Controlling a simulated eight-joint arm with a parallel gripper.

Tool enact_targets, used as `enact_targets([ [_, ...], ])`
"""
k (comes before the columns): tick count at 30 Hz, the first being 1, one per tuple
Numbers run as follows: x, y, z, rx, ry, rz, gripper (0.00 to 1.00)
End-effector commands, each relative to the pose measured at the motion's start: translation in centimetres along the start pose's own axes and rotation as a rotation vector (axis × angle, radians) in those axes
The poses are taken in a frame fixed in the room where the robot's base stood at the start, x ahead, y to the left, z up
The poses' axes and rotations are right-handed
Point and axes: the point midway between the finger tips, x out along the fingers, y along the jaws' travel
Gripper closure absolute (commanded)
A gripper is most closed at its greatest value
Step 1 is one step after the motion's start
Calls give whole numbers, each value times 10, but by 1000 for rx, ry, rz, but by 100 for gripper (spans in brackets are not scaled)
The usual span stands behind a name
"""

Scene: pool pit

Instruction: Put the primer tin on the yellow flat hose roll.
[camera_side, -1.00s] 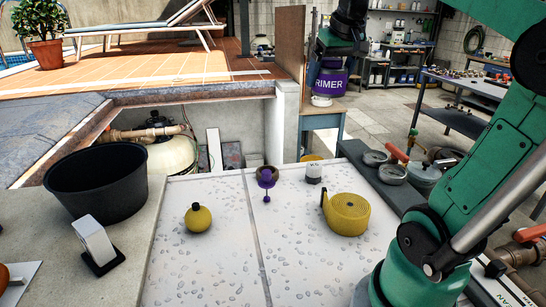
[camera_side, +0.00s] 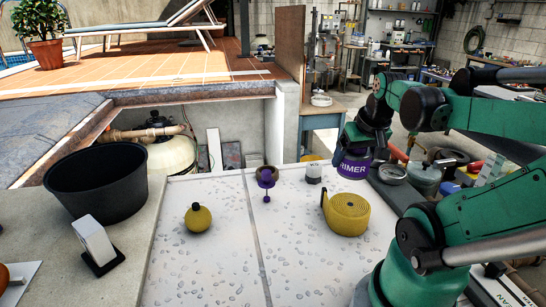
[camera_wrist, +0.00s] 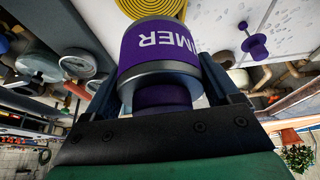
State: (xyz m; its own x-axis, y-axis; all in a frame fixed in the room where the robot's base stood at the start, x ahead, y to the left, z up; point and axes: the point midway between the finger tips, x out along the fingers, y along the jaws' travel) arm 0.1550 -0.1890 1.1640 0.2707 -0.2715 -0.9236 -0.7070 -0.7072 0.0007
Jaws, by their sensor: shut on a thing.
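The primer tin (camera_side: 354,164), purple with white lettering and dark grey bands, is held in my gripper (camera_side: 358,146). In the wrist view the primer tin (camera_wrist: 160,47) sits between the two fingers of my gripper (camera_wrist: 163,88), which is shut on it. The yellow flat hose roll (camera_side: 347,215) lies on the pale speckled slab in the side view. The tin is in the air above and behind the roll, apart from it.
A yellow round float (camera_side: 198,218), a purple piece with a knob (camera_side: 266,180) and a small white-and-black cylinder (camera_side: 314,172) stand on the slab (camera_side: 225,265). A black bucket (camera_side: 97,185) and a white block (camera_side: 94,240) are at left.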

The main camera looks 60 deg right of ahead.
Motion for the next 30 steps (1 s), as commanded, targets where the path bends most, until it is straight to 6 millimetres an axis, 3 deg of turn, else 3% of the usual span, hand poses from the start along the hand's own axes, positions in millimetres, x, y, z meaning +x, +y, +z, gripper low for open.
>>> enact_targets([
  [4,20,0,8,0,0,0,92],
  [21,59,0,24,0,0,0,92],
  [30,64,0,27,0,0,0,92],
])
